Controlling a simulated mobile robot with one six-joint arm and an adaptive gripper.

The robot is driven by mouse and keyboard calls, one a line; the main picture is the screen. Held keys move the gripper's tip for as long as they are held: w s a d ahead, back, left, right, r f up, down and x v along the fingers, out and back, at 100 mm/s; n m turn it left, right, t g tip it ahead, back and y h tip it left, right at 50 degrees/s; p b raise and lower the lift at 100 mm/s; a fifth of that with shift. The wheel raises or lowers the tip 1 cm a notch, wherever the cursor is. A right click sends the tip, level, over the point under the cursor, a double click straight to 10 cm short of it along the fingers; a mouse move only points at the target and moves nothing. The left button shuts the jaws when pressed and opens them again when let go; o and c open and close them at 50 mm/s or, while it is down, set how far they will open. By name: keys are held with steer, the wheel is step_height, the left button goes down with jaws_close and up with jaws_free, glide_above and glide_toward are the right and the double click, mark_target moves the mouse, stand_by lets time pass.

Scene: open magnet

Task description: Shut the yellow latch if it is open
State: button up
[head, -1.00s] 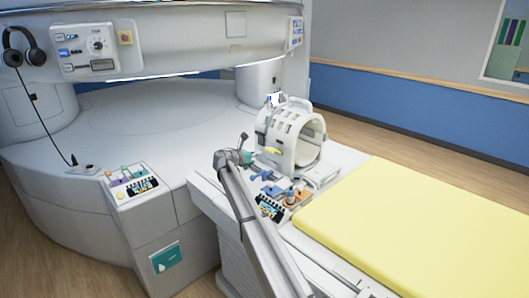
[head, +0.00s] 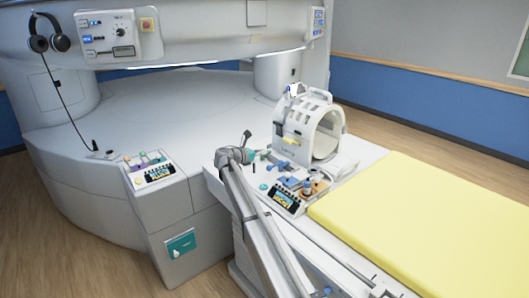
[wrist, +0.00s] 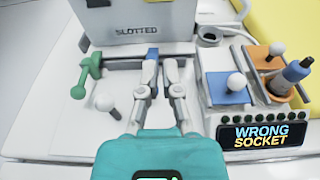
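The yellow latch (head: 290,141) is a small yellow piece low on the near left side of the white ring-shaped coil (head: 322,132). It is too small to tell whether it is open or shut. It does not show in the wrist view. In the head view my gripper (head: 250,156) is left of the coil and slightly lower in the picture.
A green lever (wrist: 86,75) and a white knob (wrist: 104,103) stand left of the fingers. Blue and orange sockets (wrist: 228,88) and a panel reading WRONG SOCKET (wrist: 262,135) are at the right. A yellow mattress (head: 420,215) lies right of the coil.

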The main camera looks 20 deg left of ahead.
mark_target(286, 141)
steer(key=o, duration=0.4)
steer(key=shift+w+d+f+b, duration=0.15)
steer(key=shift+w+f+b, duration=0.1)
steer(key=shift+b, duration=0.3)
steer(key=o, duration=0.5)
steer(key=shift+w+d+t+h+b, duration=0.3)
steer(key=shift+w+t+h+b, duration=0.15)
steer(key=shift+b, duration=0.45)
steer(key=shift+c, duration=0.2)
steer(key=shift+o, duration=0.9)
steer(key=shift+w+d+t, duration=0.1)
steer(key=shift+t, duration=0.15)
steer(key=shift+r+b, duration=0.3)
steer(key=shift+w, duration=0.1)
steer(key=x, duration=1.3)
steer(key=shift+w+d+r, duration=0.25)
steer(key=shift+r, duration=0.1)
steer(key=c, duration=1.2)
